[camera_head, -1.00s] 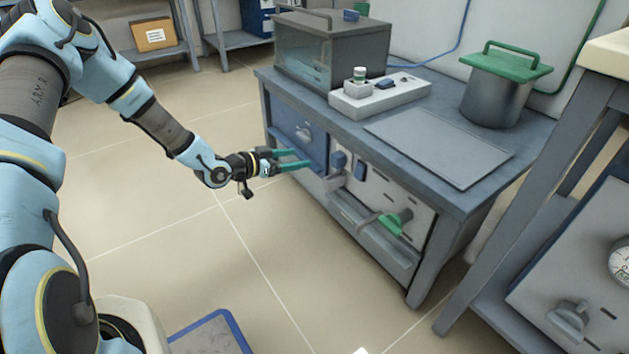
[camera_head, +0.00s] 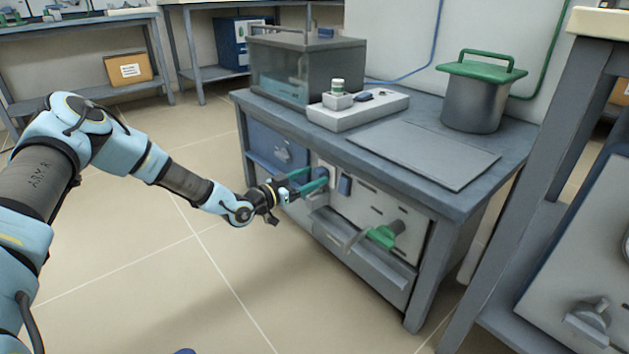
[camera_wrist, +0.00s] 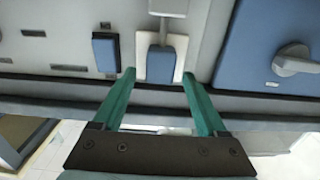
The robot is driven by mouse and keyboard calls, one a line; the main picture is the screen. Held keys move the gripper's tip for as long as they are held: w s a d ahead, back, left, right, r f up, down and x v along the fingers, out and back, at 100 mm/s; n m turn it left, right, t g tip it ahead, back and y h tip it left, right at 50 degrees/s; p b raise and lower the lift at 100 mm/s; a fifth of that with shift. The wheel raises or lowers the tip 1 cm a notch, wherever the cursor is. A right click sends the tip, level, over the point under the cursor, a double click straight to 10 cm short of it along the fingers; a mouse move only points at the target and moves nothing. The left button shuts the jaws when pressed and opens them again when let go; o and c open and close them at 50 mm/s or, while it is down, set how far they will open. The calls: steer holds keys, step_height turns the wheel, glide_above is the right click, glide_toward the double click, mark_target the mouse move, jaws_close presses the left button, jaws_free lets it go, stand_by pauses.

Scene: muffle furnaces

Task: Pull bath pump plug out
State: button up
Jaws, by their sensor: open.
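A blue plug (camera_wrist: 160,66) sits in a white socket plate (camera_wrist: 174,42) on the grey cabinet front. My gripper (camera_wrist: 158,75) is open and empty, its two green fingers pointing at the panel, with the plug between the fingertips in the wrist view. I cannot tell whether the fingers touch it. In the head view, my gripper (camera_head: 317,177) is at the cabinet's front and partly hides this plug. A second blue block (camera_wrist: 105,52) is beside it on the panel; it also shows in the head view (camera_head: 344,185). No label shows which is the pump's.
A blue panel with a grey knob (camera_wrist: 293,59) adjoins the socket. A green-handled lever (camera_head: 384,236) and a drawer front (camera_head: 362,250) stick out at right. A glass-walled bath (camera_head: 303,70), a white unit (camera_head: 358,110) and a green-lidded pot (camera_head: 474,100) stand on top. The floor at left is clear.

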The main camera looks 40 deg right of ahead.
steer(key=shift+d, duration=0.8)
steer(key=shift+c, duration=0.2)
jaws_close()
stand_by(0.7)
